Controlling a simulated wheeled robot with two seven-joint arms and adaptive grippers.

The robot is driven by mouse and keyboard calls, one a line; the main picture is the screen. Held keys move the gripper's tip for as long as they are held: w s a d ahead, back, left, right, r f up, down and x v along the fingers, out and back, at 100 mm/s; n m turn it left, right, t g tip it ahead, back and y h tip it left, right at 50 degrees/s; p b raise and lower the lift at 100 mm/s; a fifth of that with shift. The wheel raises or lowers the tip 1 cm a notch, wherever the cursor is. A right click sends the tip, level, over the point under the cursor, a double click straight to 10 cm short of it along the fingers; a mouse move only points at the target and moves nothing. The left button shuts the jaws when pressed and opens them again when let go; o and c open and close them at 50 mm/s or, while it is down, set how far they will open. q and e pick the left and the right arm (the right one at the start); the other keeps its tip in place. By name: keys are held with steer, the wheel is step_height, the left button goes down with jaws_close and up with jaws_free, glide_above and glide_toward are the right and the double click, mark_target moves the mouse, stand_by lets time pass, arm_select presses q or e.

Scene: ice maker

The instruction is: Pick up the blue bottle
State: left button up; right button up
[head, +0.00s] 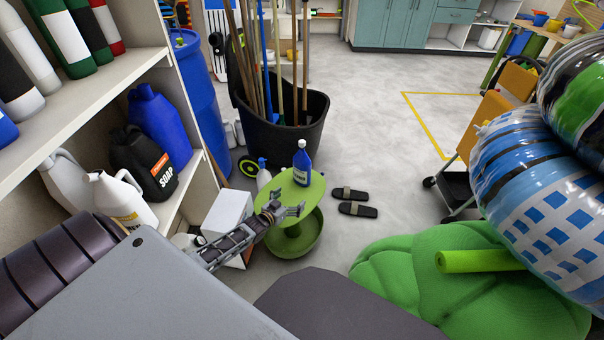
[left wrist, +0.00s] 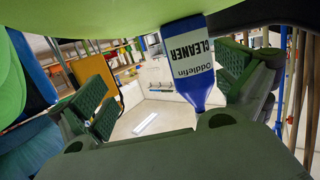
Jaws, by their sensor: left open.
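The blue bottle (head: 302,164), with a white label, stands upright on the round green side table (head: 277,196). In the left wrist view the bottle (left wrist: 190,70) appears upside down, its label reading "CLEANER", in the space between my fingers and closer to the right-hand finger. My left gripper (head: 287,204) is open and empty, over the near part of the tabletop, in front of the bottle. Its two spread fingers also show in the left wrist view (left wrist: 170,92). I cannot tell whether a finger touches the bottle. My right gripper is not in view.
A white spray bottle (head: 264,173) stands close behind the table's left side. A black bin (head: 281,118) with long poles is behind. A shelf with jugs (head: 160,125) is at left, a white box (head: 228,214) beside the table. Slippers (head: 357,209) and green beanbag (head: 450,275) lie right.

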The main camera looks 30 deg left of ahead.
arm_select(q)
steer(key=a+r, duration=0.1)
steer(key=w+a+t+b, duration=0.1)
steer(key=a, duration=0.1)
steer(key=w+a+r+t, duration=0.1)
steer(key=shift+a+r+b, duration=0.25)
steer(key=shift+r+b, duration=0.05)
steer(key=shift+r, duration=0.05)
steer(key=shift+a+r, duration=0.25)
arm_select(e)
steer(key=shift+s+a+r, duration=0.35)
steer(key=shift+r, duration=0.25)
arm_select(q)
steer(key=shift+w, duration=0.15)
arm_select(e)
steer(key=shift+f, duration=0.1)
